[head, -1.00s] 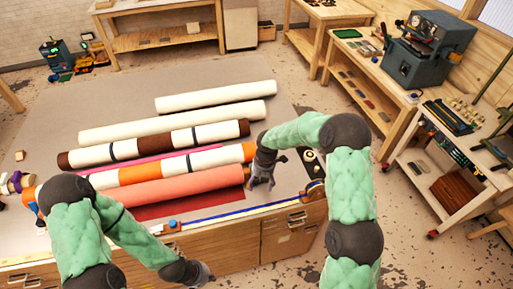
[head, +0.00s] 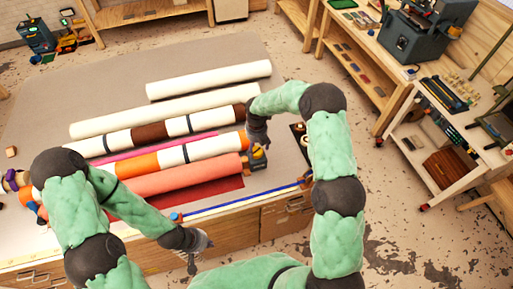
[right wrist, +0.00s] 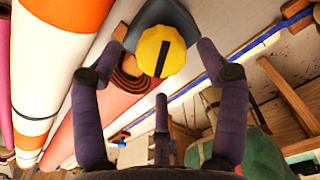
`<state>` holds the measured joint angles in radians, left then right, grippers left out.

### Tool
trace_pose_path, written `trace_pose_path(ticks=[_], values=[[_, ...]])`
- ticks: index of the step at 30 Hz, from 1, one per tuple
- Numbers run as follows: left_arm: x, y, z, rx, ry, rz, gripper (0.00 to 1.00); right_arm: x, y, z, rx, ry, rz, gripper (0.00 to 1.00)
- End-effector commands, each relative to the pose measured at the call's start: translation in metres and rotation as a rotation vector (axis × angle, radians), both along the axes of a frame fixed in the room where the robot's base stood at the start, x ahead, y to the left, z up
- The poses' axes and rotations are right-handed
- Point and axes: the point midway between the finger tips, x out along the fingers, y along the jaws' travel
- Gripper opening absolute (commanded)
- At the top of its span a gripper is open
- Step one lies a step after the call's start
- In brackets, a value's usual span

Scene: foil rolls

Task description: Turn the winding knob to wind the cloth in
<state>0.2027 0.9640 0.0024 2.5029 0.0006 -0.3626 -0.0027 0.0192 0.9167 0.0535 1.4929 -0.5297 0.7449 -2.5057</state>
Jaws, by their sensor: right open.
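The winding knob (right wrist: 160,52) is a round yellow cap with a black stripe on a dark grey mount. It also shows small in the head view (head: 259,160), at the right end of the salmon roll (head: 170,176). Flat red cloth (head: 225,186) lies along that roll's near side. My right gripper (head: 258,139) is over the knob. In the right wrist view its fingers (right wrist: 158,57) are spread on both sides of the knob, with a gap, and hold nothing. My left gripper (head: 197,245) is at the table's front edge, away from the knob; its finger opening is unclear.
More rolls lie behind on the table (head: 75,92): an orange-and-white roll (head: 145,164), a brown-and-white roll (head: 150,133) and plain cream rolls (head: 210,80). A blue strip (head: 240,204) runs along the front edge. A tool cart (head: 455,190) stands at the right.

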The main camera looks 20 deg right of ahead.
Motion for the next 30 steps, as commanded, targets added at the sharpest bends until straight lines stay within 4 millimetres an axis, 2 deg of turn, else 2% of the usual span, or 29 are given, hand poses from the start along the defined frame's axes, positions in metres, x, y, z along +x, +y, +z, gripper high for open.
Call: trace_pose_path(ticks=[6, 16, 17, 21, 23, 30], values=[[0.000, 0.000, 0.004, 0.000, 0.000, 0.000, 0.00, 0.000, -0.001, -0.019, 0.000, -0.001, -0.001, 0.74], [0.000, 0.000, 0.004, 0.000, 0.000, 0.000, 0.00, 0.000, 0.000, -0.023, 0.000, -0.001, -0.001, 0.74], [0.000, 0.000, 0.004, 0.000, 0.000, 0.000, 0.00, 0.000, 0.000, -0.023, 0.000, -0.001, -0.001, 0.72], [0.000, 0.000, 0.004, 0.000, 0.000, 0.000, 0.00, 0.000, 0.000, -0.023, 0.000, -0.001, -0.001, 0.32], [0.000, 0.000, 0.004, 0.000, 0.000, 0.000, 0.00, 0.000, 0.000, -0.023, 0.000, 0.000, -0.001, 0.18], [0.000, 0.000, 0.003, 0.000, 0.000, 0.000, 0.00, 0.000, 0.000, -0.024, 0.000, 0.000, -0.008, 0.18]])
